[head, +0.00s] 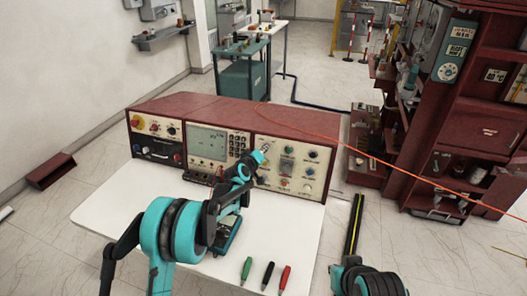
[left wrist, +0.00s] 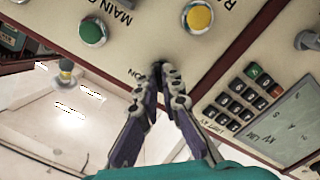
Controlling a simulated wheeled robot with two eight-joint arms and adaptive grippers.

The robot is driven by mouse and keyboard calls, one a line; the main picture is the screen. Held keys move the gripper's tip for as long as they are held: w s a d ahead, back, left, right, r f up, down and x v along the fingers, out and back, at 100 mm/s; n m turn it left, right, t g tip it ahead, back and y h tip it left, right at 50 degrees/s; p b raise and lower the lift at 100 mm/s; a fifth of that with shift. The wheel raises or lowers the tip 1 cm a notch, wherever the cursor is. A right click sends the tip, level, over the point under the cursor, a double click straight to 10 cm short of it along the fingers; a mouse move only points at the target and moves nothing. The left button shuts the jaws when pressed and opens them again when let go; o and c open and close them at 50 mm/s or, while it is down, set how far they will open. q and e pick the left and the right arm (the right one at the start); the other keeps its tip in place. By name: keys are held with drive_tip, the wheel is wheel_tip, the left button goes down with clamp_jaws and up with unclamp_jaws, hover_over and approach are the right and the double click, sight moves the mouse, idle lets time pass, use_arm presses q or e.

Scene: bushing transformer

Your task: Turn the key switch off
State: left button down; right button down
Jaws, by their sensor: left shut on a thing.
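The control console (head: 230,108) stands at the back of the white table, with a screen in its middle and knobs and buttons on its right panel. My left gripper (head: 264,150) is at the left part of that right panel. In the left wrist view its fingers (left wrist: 167,72) are closed together on a small dark piece at the panel, beside an "ON" label. This looks like the key switch (left wrist: 157,66); it is mostly hidden by the fingertips, and its angle cannot be told. My right gripper is not in view; only part of that arm shows at bottom right.
A green button (left wrist: 93,33) and a yellow button (left wrist: 199,17) sit close to the fingers. Green, black and red-handled tools (head: 267,275) lie on the white table (head: 130,205). A dark red cabinet (head: 470,130) stands right. An orange cable (head: 400,170) crosses rightward.

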use_arm(q)
drive_tip(key=c, duration=1.7)
unclamp_jaws()
drive_tip(key=v, duration=1.2)
drive_tip(key=shift+s, duration=0.1)
drive_tip(key=s+a+r+m+g+y, duration=0.1)
drive_tip(key=s+a+r+m+g, duration=0.1)
drive_tip(key=s, duration=0.7)
drive_tip(key=s+a+r+m+g+y, duration=0.1)
drive_tip(key=s+a+r, duration=0.2)
drive_tip(key=s, duration=0.6)
drive_tip(key=s+a+f+g+y, duration=0.1)
drive_tip(key=s+a+f, duration=0.1)
drive_tip(key=s, duration=0.5)
drive_tip(key=s+a+f+m+g+y, duration=0.1)
drive_tip(key=s+a+f, duration=0.1)
drive_tip(key=s, duration=0.5)
drive_tip(key=s+a+f+m+g+y, duration=0.1)
drive_tip(key=s+a, duration=0.3)
drive_tip(key=s, duration=0.4)
drive_tip(key=shift+a+f+g, duration=0.2)
drive_tip(key=shift+f+g, duration=0.2)
drive_tip(key=shift+f, duration=0.35)
